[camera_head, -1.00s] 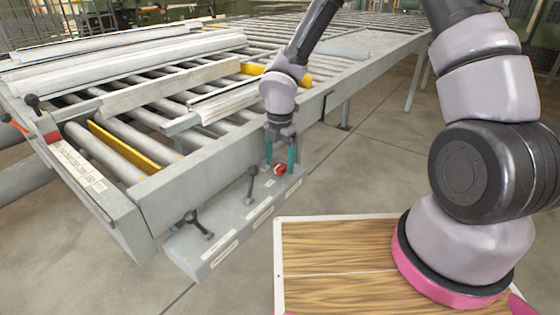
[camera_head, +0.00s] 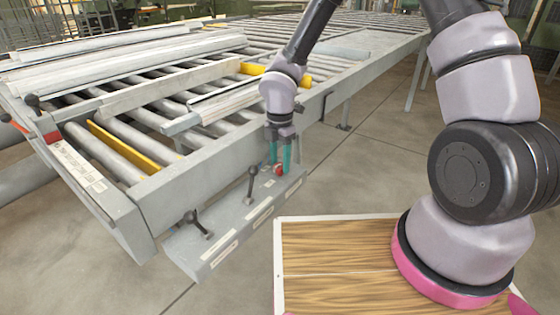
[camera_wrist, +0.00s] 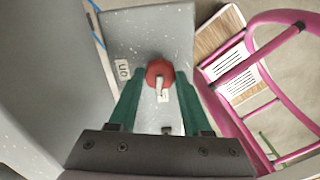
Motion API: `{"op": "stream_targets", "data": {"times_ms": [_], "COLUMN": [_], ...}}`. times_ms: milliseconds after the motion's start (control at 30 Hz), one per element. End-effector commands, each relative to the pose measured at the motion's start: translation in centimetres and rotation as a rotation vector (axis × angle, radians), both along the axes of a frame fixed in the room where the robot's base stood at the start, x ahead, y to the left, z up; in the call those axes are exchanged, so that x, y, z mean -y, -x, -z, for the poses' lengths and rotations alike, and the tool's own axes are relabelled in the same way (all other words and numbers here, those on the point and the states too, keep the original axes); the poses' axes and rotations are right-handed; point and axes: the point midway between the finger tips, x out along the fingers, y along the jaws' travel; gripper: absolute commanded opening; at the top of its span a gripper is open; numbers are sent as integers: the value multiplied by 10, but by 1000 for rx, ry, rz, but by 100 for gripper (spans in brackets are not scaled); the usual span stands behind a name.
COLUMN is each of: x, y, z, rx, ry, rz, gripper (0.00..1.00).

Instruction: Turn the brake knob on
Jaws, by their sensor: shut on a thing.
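The brake knob (camera_head: 279,170) is a small red knob on top of the grey box along the near side of the roller bench. In the wrist view the red knob (camera_wrist: 160,71) has a pale pointer reaching down the picture toward a small white label (camera_wrist: 163,97). A label reading "on" (camera_wrist: 122,70) lies to the left of the knob. My gripper (camera_wrist: 160,77) has its green fingertips on either side of the knob, shut on it. In the head view my gripper (camera_head: 280,165) points down at the knob, whose marking is too small to read there.
Two black-handled levers (camera_head: 252,185) stand on the same grey box (camera_head: 225,225), left of the knob. The roller bench (camera_head: 190,195) lies behind, with metal profiles (camera_head: 150,60) on it. The wrist view shows pink tubing (camera_wrist: 248,70) at right.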

Motion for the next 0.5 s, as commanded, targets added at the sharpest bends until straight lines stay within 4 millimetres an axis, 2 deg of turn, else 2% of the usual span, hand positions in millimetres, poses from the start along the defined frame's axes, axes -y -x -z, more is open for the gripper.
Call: {"op": "stream_targets", "data": {"times_ms": [500], "x": [-1], "y": [0], "z": [0], "rx": [1], "ry": [-1], "rz": [483], "gripper": [0]}}
